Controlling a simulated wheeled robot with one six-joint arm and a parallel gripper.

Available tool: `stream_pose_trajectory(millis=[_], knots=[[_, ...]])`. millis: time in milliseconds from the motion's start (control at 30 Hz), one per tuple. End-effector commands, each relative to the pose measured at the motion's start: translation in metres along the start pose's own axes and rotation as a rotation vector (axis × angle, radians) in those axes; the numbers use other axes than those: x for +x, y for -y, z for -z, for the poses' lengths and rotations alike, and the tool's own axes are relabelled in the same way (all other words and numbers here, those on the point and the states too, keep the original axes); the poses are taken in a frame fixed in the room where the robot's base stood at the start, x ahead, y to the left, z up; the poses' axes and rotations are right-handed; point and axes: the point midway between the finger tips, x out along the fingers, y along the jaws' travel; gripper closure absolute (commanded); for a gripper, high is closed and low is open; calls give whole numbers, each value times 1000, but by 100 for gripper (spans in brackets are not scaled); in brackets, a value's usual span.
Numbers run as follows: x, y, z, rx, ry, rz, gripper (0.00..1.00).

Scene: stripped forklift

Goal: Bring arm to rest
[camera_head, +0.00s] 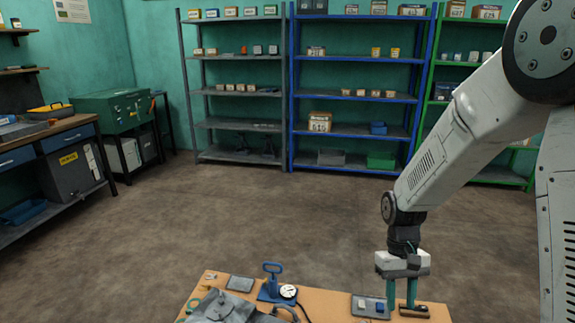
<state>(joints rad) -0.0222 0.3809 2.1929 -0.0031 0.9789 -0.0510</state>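My arm (450,140) reaches down from the upper right. My gripper (401,305) points straight down over the right part of the wooden table (335,298). Its two teal fingers stand apart with a gap between them, and I see nothing held in it. The fingertips are close to a small dark block-like item (420,311) and a grey tray (357,312) with a pale piece (363,302) and a blue piece (379,307). I cannot tell whether the fingertips touch anything.
On the table stand a blue pump-like tool (272,283) with a round gauge (288,292), a grey bag-like thing (222,307) and a small grey tray (240,284). The floor (270,210) beyond is clear. Shelves (355,98) line the back wall; a workbench (50,135) stands left.

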Motion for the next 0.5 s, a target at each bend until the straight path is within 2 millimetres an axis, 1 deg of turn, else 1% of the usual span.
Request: stream_pose_trajectory(millis=[33,200,300,500], knots=[[-15,0,-16,6,-15,0,67],[-49,2,-67,26,-48,-1,67],[-64,3,-97,37,-73,-1,67],[-86,5,-154,54,-137,-1,67]])
